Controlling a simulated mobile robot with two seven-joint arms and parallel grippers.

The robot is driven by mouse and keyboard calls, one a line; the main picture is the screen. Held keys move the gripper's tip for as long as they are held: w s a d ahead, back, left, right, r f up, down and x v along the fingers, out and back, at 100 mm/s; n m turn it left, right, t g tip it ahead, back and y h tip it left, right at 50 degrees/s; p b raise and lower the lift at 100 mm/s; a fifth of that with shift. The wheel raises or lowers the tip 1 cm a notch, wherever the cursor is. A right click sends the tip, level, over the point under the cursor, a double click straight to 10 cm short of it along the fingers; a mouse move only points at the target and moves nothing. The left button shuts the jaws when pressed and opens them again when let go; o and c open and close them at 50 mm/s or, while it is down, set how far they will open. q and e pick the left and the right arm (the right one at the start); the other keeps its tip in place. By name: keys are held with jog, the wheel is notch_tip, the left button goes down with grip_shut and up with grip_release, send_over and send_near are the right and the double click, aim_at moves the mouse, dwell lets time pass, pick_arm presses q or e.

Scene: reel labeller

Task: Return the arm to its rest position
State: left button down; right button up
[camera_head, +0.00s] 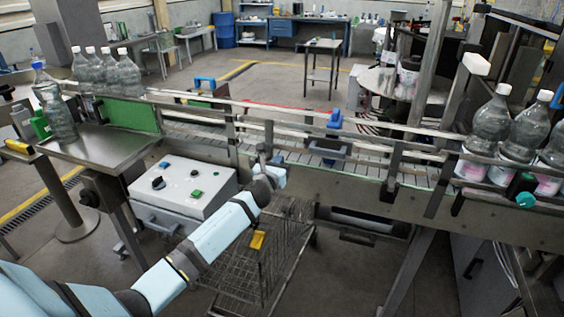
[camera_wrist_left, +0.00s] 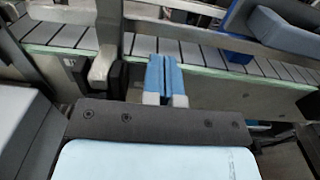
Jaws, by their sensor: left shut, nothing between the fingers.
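My left arm (camera_head: 205,240), pale blue with dark joints, reaches up from the lower left in the head view. My left gripper (camera_head: 262,157) is at the front side of the conveyor, near its rail. In the left wrist view the two blue fingers (camera_wrist_left: 165,75) are pressed together with nothing between them. They point toward the conveyor's slatted belt (camera_wrist_left: 205,58). Whether they touch the conveyor frame cannot be told. My right gripper is in neither view.
A control box (camera_head: 183,187) stands left of my forearm, and a wire cart (camera_head: 262,270) is below it. Clear bottles (camera_head: 100,72) stand at the left end; labelled bottles (camera_head: 490,125) stand at the right. A blue part (camera_head: 334,120) sits at the rail.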

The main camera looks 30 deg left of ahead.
pick_arm(q)
jog(key=b+v, duration=0.1)
jog(key=v, duration=0.8)
jog(key=s+d+f+n+g+h, duration=0.2)
jog(key=s+d+f+n, duration=0.35)
jog(key=f, duration=0.25)
jog(key=s+d+f+n+g+h, duration=0.2)
jog(key=s+d+f+n, duration=0.3)
jog(key=s+f+n, duration=0.25)
jog(key=s+d+f+n+g+h, duration=0.1)
jog(key=s+d+f+n, duration=0.3)
jog(key=s+d+n, duration=0.2)
jog(key=s+d+f+n+g+h, duration=0.1)
jog(key=s+d+f+n, duration=0.3)
jog(key=s+n, duration=0.7)
jog(key=shift+s+d+f+g+h, duration=0.2)
jog(key=shift+s+d+g+h, duration=0.1)
jog(key=shift+s+d+h, duration=0.4)
jog(key=shift+d, duration=0.15)
